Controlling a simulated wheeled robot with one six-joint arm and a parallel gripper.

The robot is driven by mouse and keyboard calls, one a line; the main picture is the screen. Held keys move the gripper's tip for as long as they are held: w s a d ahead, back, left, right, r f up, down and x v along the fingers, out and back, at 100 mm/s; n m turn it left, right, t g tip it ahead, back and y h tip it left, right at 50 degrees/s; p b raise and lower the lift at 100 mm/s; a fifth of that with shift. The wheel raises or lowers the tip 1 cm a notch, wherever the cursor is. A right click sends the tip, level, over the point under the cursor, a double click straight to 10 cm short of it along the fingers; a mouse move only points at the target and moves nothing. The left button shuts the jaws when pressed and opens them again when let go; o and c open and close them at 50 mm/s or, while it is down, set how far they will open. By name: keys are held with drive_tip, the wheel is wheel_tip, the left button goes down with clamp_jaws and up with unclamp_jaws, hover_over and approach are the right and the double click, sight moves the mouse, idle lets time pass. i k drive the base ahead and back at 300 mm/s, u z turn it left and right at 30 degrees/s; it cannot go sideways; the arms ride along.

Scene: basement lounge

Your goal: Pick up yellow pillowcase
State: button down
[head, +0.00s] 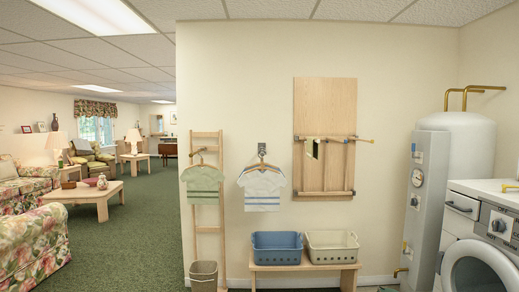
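I cannot make out a clear yellow pillowcase in the head view. A small pale yellow and dark piece (312,148) is at the bar of the wooden wall rack (325,105); it is too small to tell what it is. A blue basket (277,248) and a cream basket (332,247) stand side by side on a low wooden bench (305,267); their contents are hidden by their walls. My gripper is not in view.
A bin (203,275) stands below. A white washer (480,240) and grey tank (455,170) are at right. Green carpet (140,220) is clear at left, beside floral sofas (30,250).

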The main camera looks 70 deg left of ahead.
sight(312, 148)
drive_tip(key=u, duration=1.9)
drive_tip(key=i, duration=2.55)
drive_tip(key=u, duration=0.3)
